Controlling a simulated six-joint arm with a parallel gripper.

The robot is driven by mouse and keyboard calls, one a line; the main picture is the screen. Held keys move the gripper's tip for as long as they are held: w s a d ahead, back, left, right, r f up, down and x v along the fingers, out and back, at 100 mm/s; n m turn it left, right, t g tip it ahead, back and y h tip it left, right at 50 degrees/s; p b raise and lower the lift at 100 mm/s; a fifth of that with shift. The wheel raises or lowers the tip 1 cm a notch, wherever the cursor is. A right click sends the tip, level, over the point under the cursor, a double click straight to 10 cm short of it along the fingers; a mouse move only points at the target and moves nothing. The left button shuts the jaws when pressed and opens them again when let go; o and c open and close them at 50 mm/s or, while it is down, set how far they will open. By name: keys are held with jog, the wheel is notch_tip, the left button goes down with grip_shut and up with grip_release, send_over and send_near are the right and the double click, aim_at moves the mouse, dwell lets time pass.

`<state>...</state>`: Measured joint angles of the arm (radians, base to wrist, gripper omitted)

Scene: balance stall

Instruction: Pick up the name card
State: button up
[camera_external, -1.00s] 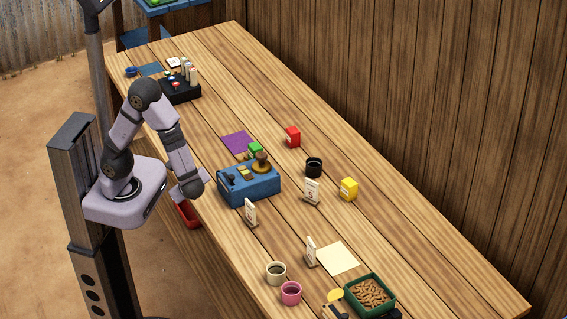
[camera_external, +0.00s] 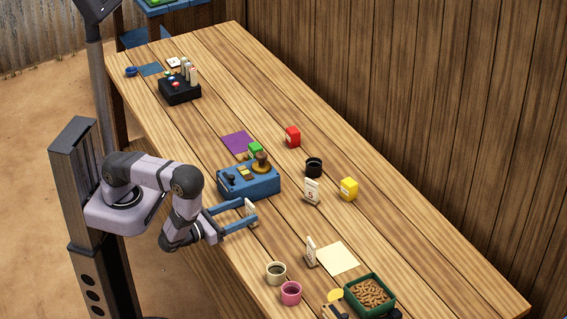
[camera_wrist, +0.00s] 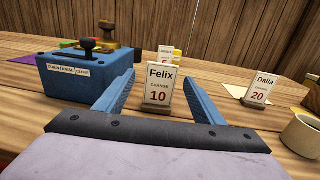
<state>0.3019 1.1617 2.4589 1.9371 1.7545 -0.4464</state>
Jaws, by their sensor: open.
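A white name card (camera_wrist: 158,84) reading "Felix", "change" and "10" stands upright in a small base, directly ahead in the wrist view. In the external view the same card (camera_external: 250,206) shows at my fingertips, near the table's edge on my side. My gripper (camera_external: 249,211) is open, with its two blue fingers low over the table on either side of the card. In the wrist view a gap shows between the left finger and the card; the right finger passes close beside or behind it. A second card (camera_wrist: 259,88) reads "Dalia" and "20".
A blue box (camera_external: 248,184) with a knob stands just left of my fingers. A third card (camera_external: 312,191) with a 5, a black cup (camera_external: 314,167) and a yellow block (camera_external: 348,188) are beyond. A cream cup (camera_external: 276,273) and pink cup (camera_external: 291,293) stand to the front.

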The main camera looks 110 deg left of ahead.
aim_at(249, 207)
jog(key=shift+p+x, duration=0.45)
jog(key=shift+x, duration=0.65)
jog(key=shift+w+a+r+p, duration=0.15)
jog(key=shift+w+a+p, duration=0.25)
jog(key=shift+a, duration=0.05)
jog(key=shift+p+x, duration=0.75)
jog(key=shift+x, duration=1.25)
jog(key=c, duration=1.1)
